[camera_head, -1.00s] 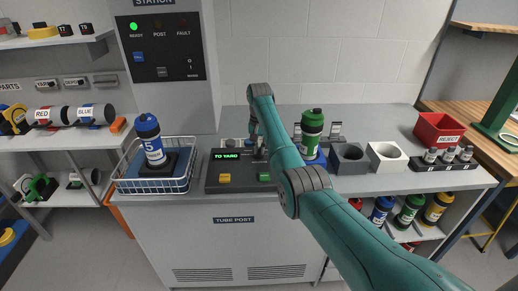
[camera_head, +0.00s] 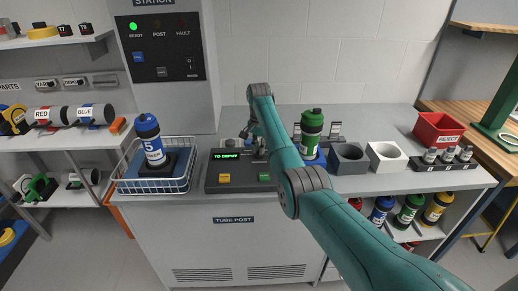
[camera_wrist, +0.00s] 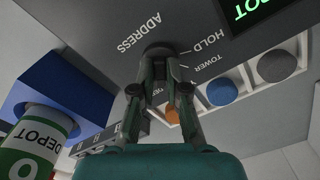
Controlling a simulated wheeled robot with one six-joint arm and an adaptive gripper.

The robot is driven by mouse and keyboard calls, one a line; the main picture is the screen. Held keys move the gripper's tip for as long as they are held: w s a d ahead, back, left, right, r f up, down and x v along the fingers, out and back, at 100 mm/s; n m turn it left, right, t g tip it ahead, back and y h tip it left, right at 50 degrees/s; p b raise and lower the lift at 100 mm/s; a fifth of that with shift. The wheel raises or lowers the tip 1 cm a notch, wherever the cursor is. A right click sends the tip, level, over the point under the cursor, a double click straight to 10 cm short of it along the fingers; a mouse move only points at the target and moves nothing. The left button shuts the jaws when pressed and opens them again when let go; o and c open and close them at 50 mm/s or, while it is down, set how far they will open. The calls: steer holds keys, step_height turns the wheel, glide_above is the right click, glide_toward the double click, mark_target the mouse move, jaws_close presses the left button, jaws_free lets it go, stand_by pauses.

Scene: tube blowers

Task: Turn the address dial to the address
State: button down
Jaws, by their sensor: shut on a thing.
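The address dial (camera_wrist: 158,49) is a dark round knob on the grey console, seen in the wrist view beside the word ADDRESS. HOLD and TOWER are printed on its right; my fingers partly cover another label. My gripper (camera_wrist: 161,84) is shut on the dial. In the head view my gripper (camera_head: 257,150) is at the console's right part and mostly hidden by my arm. The console display (camera_head: 226,156) reads TO DEPOT in green. A green tube carrier (camera_head: 312,124) stands right of the console on a blue holder; its label reads DEPOT in the wrist view (camera_wrist: 36,141).
A blue carrier (camera_head: 149,138) marked 5 stands in the wire basket (camera_head: 127,183) at left. Yellow (camera_head: 224,178) and green (camera_head: 264,177) buttons sit on the console's front.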

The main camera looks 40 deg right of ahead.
steer(key=c, duration=1.2)
jaws_free()
step_height(320, 180, up, 12)
